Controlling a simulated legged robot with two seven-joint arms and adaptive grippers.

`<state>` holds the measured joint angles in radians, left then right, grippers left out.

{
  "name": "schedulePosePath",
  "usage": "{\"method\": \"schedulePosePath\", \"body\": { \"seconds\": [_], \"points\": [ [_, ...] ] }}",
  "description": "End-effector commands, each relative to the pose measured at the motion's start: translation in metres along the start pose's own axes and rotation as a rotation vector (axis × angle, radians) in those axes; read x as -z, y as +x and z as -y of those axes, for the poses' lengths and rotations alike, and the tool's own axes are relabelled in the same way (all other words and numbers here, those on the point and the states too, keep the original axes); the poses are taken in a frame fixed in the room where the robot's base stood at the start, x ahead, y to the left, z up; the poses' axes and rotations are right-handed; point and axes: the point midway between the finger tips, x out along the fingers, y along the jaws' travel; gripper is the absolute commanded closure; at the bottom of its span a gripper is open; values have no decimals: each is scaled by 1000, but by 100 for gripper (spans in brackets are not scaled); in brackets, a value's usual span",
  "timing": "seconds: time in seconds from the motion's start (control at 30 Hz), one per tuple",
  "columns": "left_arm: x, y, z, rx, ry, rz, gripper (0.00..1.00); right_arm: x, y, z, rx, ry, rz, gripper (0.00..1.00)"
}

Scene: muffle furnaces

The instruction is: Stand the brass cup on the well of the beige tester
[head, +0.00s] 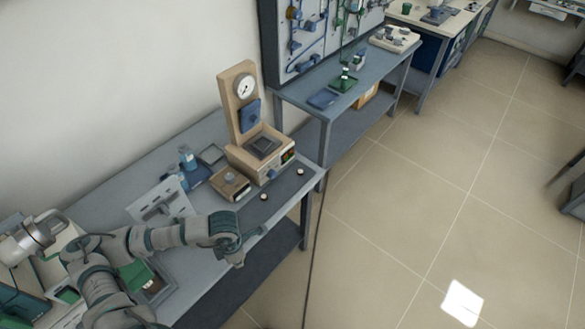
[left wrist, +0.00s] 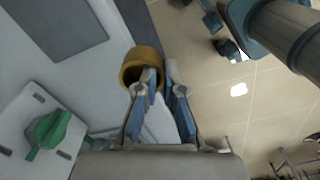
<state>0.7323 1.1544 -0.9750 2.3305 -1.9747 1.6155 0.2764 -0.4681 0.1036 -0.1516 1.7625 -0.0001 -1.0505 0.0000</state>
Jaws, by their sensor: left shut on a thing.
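The brass cup (left wrist: 143,66) shows in the left wrist view at the tips of my left gripper (left wrist: 159,78), which is shut on its wall. In the head view my left gripper (head: 236,256) is over the bench's front edge, and the cup cannot be made out there. The beige tester (head: 246,125) stands farther along the bench, with a round dial on its upright back. Its well (head: 263,146) is the dark square on top of the base. The gripper is apart from the tester, nearer to me. My right gripper is not in view.
A small brown box (head: 230,184) with a knob stands beside the tester. Two small round pieces (head: 264,197) (head: 300,172) sit before it. A white panel (head: 160,201) leans on the bench. A white plate with a green knob (left wrist: 48,131) shows in the wrist view.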

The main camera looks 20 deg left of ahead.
Motion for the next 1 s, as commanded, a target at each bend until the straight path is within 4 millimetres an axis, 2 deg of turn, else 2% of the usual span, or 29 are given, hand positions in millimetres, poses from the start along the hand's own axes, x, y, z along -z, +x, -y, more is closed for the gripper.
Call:
{"method": "schedulePosePath", "body": {
  "seconds": [0.13, 0.27, 0.4, 0.8, 1.0],
  "points": [
    [-6, -2, -1, 1, 65, 3, 100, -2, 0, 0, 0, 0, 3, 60],
    [-20, -8, -7, 3, 263, 8, 100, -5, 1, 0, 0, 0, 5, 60],
    [-44, -17, -17, 4, 600, 14, 100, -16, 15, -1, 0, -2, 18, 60],
    [-112, -56, -39, -2, 1648, 18, 100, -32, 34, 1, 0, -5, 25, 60],
    [-140, -76, -45, -5, 2083, 9, 100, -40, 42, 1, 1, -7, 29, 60]
  ]
}}
